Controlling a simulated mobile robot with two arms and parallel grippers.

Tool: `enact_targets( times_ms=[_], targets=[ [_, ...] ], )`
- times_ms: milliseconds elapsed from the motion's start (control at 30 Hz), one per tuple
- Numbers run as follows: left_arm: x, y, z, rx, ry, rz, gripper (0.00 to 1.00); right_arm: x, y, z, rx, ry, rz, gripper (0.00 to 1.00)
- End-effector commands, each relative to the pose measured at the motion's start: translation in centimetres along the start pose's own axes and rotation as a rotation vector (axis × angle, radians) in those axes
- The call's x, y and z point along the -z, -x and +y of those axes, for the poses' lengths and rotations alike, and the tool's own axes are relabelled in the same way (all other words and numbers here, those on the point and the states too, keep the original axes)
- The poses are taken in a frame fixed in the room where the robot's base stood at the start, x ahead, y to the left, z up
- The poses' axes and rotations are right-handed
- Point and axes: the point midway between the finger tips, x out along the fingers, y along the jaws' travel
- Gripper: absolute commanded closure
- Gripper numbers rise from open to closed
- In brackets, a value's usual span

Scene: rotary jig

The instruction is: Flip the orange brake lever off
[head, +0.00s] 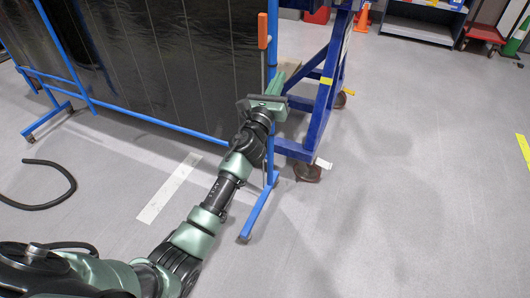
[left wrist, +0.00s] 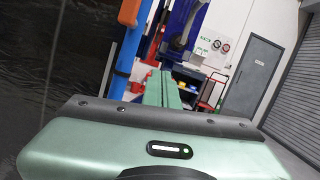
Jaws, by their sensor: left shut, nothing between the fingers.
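The orange lever (head: 262,30) stands upright on a thin grey rod, beside the edge of the dark panel in the head view. In the left wrist view, the orange lever (left wrist: 130,12) shows at the top, up and to the left of my fingers. My left gripper (head: 280,78) is shut and empty, with its green fingers together, below and slightly right of the lever in the head view. The shut fingers (left wrist: 160,82) also show in the left wrist view, apart from the lever in the picture. My right gripper is in neither view.
A dark panel (head: 180,60) with a blue tube frame stands left of my left arm. A heavy blue frame (head: 325,85) on casters stands close to the right of the fingers. A black hose (head: 50,163) lies on the floor. The floor at right is clear.

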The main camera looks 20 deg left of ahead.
Motion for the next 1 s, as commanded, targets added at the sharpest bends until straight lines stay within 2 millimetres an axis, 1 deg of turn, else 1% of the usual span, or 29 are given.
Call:
enact_targets(
  times_ms=[33,300,367,400,567,767,1000],
  targets=[
    [-0.2,1.1,0.0,0.000,-0.001,0.002,1.00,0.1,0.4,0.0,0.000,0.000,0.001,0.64],
    [-0.1,6.5,0.0,0.000,0.001,0.001,1.00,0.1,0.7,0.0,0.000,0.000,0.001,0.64],
    [0.0,7.4,0.0,-0.002,0.012,0.010,1.00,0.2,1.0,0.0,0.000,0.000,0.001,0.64],
    [0.8,7.3,0.2,-0.009,0.052,0.036,1.00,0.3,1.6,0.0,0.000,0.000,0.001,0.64],
    [3.8,8.0,0.8,-0.037,0.190,0.118,1.00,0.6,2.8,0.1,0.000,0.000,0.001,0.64],
    [7.5,9.5,1.5,-0.086,0.355,0.214,1.00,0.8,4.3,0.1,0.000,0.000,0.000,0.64],
    [11.6,11.8,2.2,-0.161,0.540,0.315,1.00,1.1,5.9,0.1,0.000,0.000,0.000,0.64]
  ],
)
